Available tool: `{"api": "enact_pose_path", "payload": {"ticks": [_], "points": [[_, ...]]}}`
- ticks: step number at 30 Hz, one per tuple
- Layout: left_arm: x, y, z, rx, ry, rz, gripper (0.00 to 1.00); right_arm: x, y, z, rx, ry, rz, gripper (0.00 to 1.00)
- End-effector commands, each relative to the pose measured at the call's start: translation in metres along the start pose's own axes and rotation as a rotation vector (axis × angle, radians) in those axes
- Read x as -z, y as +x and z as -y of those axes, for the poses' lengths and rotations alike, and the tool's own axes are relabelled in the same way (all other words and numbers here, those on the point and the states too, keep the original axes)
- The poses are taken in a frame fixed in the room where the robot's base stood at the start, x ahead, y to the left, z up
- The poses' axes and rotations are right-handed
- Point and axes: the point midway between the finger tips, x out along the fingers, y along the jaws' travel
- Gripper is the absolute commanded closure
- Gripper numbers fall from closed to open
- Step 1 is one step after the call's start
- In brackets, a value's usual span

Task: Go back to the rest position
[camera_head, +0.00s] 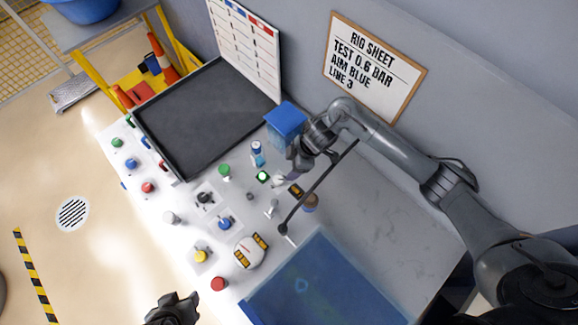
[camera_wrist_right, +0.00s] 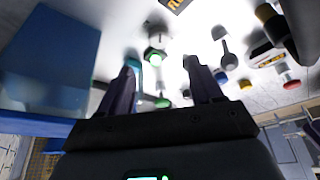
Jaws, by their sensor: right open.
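My right gripper (camera_head: 292,168) hangs over the white bench (camera_head: 185,235), beside a blue box (camera_head: 286,120). In the right wrist view its two fingers (camera_wrist_right: 163,88) stand apart with nothing held between them. A green-lit button (camera_head: 263,177) lies close to it, and it shows beyond the fingers in the wrist view (camera_wrist_right: 155,57). A blue-and-white bottle (camera_head: 257,153) stands left of the gripper. My left gripper (camera_head: 172,310) shows only in part at the bottom edge, dark and away from the bench fittings; its jaws are not clear.
A dark rod with a ball end (camera_head: 283,229) slants beside my right gripper. A white round gauge (camera_head: 250,251) and a blue translucent tank (camera_head: 325,285) are nearer. A black tray (camera_head: 205,115) lies behind; a rig sheet (camera_head: 372,65) hangs on the wall. Several coloured caps stand at left.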

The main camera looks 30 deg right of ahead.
Motion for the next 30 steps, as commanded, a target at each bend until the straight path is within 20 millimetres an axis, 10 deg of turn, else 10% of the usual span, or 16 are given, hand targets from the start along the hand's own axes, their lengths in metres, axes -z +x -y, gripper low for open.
{"api": "enact_pose_path", "payload": {"ticks": [16, 24, 30], "points": [[-0.001, 0.000, 0.003, 0.010, 0.012, 0.002, 0.57, 0.006, 0.005, 0.005, -0.016, -0.007, -0.016, 0.35], [0.000, 0.000, 0.002, 0.007, 0.009, 0.001, 0.57, 0.051, 0.026, 0.049, -0.178, 0.007, -0.141, 0.35], [0.000, 0.000, 0.001, 0.002, 0.003, 0.000, 0.57, 0.056, 0.004, 0.085, -0.348, 0.200, -0.185, 0.35]]}}
